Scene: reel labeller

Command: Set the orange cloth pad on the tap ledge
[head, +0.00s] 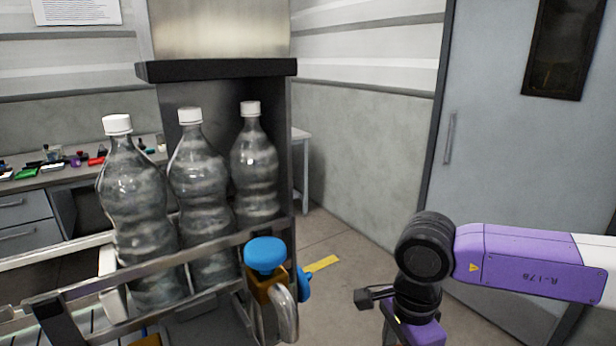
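I cannot make out an orange cloth pad for certain in the head view. A tap with a round blue knob (265,254), a brass-coloured body and a grey curved spout (287,311) stands at the right end of the metal bottle rack. A second blue knob (304,284) shows just right of it. I cannot pick out the tap ledge clearly. My gripper (372,296) shows as a small dark part left of my purple arm, to the right of the tap and apart from it. Its fingers are too small and dark to read, and I see nothing held.
Three clear bottles with white caps (190,117) stand behind the metal rail (170,262). A bench (60,178) with small coloured items is at the back left. A grey door (490,120) is at the right. Open floor with a yellow strip (322,263) lies between.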

